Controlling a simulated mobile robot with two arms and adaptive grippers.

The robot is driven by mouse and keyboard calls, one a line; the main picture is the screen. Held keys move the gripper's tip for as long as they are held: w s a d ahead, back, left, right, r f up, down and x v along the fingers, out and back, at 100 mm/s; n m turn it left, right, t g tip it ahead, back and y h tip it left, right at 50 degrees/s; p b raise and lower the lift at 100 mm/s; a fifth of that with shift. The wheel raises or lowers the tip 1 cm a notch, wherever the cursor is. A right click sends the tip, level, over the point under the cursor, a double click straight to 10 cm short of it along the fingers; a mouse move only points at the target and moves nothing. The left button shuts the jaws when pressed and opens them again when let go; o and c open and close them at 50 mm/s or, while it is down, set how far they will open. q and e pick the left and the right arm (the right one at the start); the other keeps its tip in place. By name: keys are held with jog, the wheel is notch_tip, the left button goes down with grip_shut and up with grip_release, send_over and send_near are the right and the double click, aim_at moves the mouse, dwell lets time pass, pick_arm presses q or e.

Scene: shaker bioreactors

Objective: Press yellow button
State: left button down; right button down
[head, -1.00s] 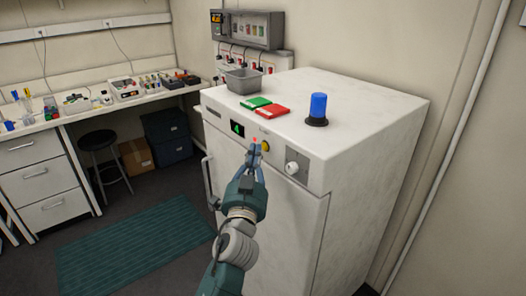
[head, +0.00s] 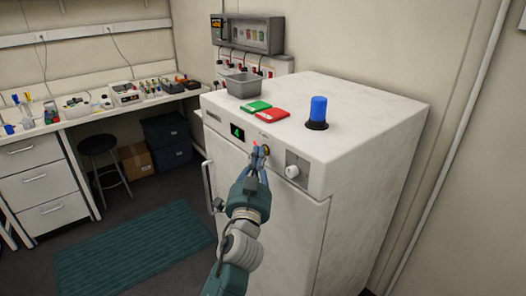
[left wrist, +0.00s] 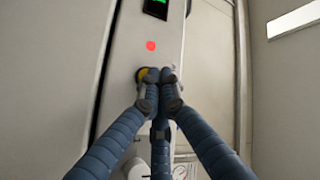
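The yellow button (left wrist: 143,73) is on the front panel of the white shaker cabinet (head: 370,130). In the left wrist view its left part shows, and the rest is hidden behind a fingertip of mine. My left gripper (head: 259,151) is at the panel in front of the button; in the left wrist view its fingertips (left wrist: 158,76) are together with nothing between them. The fingertips overlap the button, but I cannot tell whether they press it. A red light (left wrist: 150,45) and a display with a green digit (head: 237,132) are beside it. My right gripper is not in view.
A white knob (head: 292,171) is on the panel to the right. A stool (head: 97,145) stands at the left.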

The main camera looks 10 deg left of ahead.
pick_arm(q)
jog(key=shift+w, duration=0.1)
dwell(0.6)
jog(key=shift+w+d+b, duration=0.25)
jog(key=shift+d+b, duration=0.05)
jog(key=shift+s+a, duration=0.25)
jog(key=shift+s, duration=0.05)
dwell(0.4)
jog(key=s+a+p, duration=0.2)
jog(key=s+a, duration=0.1)
jog(key=s, duration=0.1)
jog(key=shift+s+a, duration=0.4)
dwell(0.5)
